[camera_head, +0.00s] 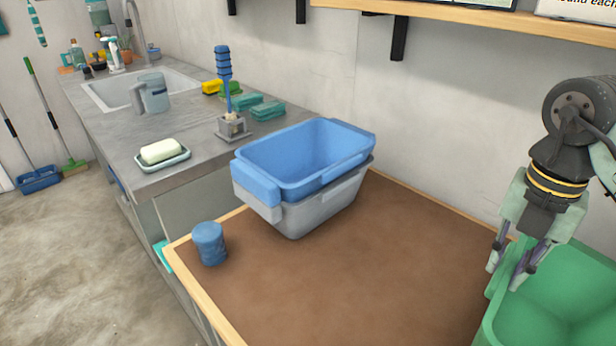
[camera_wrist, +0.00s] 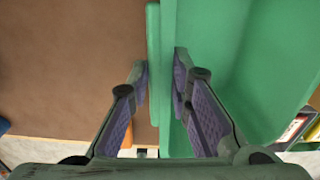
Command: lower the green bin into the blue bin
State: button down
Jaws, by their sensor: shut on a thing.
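The green bin (camera_head: 566,306) is at the lower right of the head view, partly cut off by the frame edge. My gripper (camera_head: 508,268) is shut on the rim of its left wall. In the wrist view my gripper's fingers (camera_wrist: 160,95) stand on both sides of the green rim, and the bin's green inside (camera_wrist: 240,60) fills the right. The blue bin (camera_head: 312,160) sits nested in a grey bin (camera_head: 330,205) on the brown table, near the back. The green bin is apart from it, to the right. Whether the green bin touches the table is hidden.
A blue cylinder (camera_head: 209,243) stands at the left of the brown table (camera_head: 330,290). The middle of the table is clear. A grey counter (camera_head: 120,130) to the left holds a soap dish (camera_head: 163,156), a brush in a holder and sponges. A wooden shelf (camera_head: 520,22) hangs on the wall.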

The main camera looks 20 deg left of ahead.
jog(key=shift+r+p, duration=0.7)
jog(key=shift+r, duration=0.8)
